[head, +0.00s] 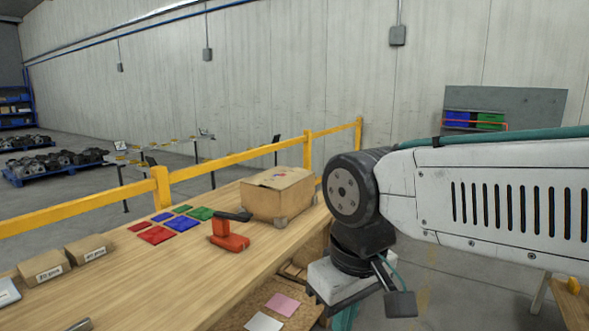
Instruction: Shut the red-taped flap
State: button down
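A cardboard box (278,203) stands at the far right end of the wooden table. Its top looks nearly flat, with flap edges and a small reddish mark near the middle. The view is too small to tell which flap bears red tape or how far any flap stands open. The end of my arm with my gripper (350,298) hangs at lower right, in front of and right of the box, apart from it. The fingers are not clearly seen, partly cut off by the lower edge, so their opening cannot be told.
A red tape dispenser (229,236) with a dark top stands left of the box. Several red, blue and green flat pieces (183,223) lie behind it. Two small labelled cartons (44,266) sit at the left. A yellow rail (230,160) runs behind the wooden table (170,282).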

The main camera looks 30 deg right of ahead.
aim_at(282, 182)
jog(key=z, duration=0.65)
jog(key=i, duration=1.05)
jog(key=u, duration=0.3)
